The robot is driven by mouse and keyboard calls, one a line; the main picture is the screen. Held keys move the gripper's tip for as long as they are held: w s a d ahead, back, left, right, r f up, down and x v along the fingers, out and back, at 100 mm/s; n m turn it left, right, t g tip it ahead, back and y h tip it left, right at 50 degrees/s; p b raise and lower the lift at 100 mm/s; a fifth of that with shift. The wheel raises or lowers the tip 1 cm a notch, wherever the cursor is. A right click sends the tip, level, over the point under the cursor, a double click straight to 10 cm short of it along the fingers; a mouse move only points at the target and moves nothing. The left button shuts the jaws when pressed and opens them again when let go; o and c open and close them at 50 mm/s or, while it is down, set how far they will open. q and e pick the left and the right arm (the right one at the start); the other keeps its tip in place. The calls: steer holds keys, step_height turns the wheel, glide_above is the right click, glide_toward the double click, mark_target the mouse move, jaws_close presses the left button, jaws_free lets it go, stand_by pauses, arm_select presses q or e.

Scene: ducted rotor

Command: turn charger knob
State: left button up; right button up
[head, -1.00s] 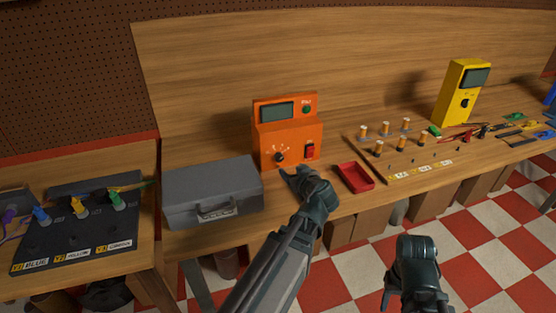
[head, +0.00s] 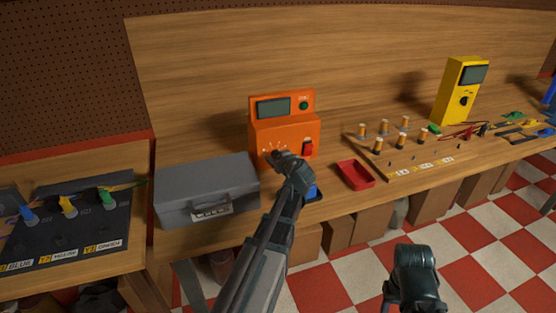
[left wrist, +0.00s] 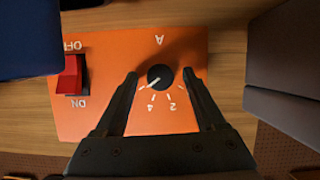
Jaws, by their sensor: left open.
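The orange charger (head: 285,131) stands upright on the bench, with a grey display, a green button and a red switch (head: 308,149). Its black knob (left wrist: 160,76) sits among white scale marks on the front face. In the head view my left gripper (head: 279,158) is at the charger's front and mostly hides the knob. In the left wrist view my left gripper (left wrist: 160,73) is open, with one finger on each side of the knob; I cannot tell whether they touch it. My right gripper (head: 412,285) hangs low in front of the bench, away from the charger.
A grey case (head: 206,188) stands close left of the charger. A blue object (head: 314,191) is partly hidden behind my left gripper. A red tray (head: 356,174) lies to the right. Orange cylinders and a yellow meter (head: 461,92) stand further right.

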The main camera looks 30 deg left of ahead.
arm_select(q)
steer(key=shift+c, duration=0.2)
jaws_close()
steer(key=shift+m+g+y, duration=0.3)
steer(key=shift+m+y, duration=0.1)
steer(key=shift+m, duration=0.2)
steer(key=shift+o, duration=0.2)
jaws_free()
steer(key=p+v, duration=0.5)
steer(key=v, duration=0.9)
steer(key=shift+a, duration=0.15)
